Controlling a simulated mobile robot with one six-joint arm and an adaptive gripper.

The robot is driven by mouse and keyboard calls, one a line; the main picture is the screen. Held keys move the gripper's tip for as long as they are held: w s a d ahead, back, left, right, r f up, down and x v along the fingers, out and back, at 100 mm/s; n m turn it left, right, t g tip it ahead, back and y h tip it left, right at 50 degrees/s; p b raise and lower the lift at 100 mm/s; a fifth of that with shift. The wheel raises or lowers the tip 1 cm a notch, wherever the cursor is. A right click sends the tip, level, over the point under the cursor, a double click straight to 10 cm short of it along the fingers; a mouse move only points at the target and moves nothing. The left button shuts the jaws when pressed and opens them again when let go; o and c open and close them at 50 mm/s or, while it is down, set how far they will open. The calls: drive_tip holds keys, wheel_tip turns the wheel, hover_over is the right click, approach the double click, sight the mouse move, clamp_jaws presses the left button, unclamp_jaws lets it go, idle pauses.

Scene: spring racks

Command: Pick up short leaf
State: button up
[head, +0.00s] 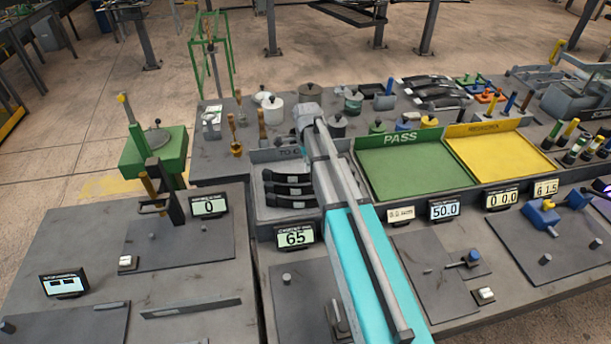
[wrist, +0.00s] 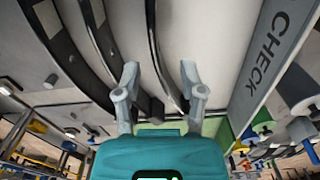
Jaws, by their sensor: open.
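Several dark curved leaves lie side by side in the grey tray marked TO CHECK (head: 262,212). In the head view the nearest leaf (head: 290,203) is at the tray's front. In the wrist view I see a left leaf (wrist: 68,48), a middle leaf (wrist: 107,38) and a right leaf (wrist: 156,48). I cannot tell which is the short one. My gripper (wrist: 160,68) is open, its fingertips over the tray floor on either side of the ends of the middle and right leaves. Contact cannot be made out. In the head view my arm hides the gripper and the tray's right part.
A green PASS tray (head: 407,135) and a yellow RECHECK tray (head: 490,127) stand to the right. Displays line the front, one reading 65 (head: 295,236). Weights, a white pot (head: 273,112) and brass-coloured pieces crowd the bench behind. The tray's wall marked CHECK (wrist: 262,72) rises beside the gripper.

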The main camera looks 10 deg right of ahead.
sight(308, 175)
drive_tip(key=shift+s+d+f+b, duration=0.1)
drive_tip(key=shift+s+f+b, duration=0.05)
drive_tip(key=shift+f+b, duration=0.7)
drive_tip(key=shift+s+f+b, duration=0.15)
drive_tip(key=shift+f+b, duration=0.65)
drive_tip(key=shift+f, duration=0.05)
drive_tip(key=shift+f+b, duration=0.9)
clamp_jaws()
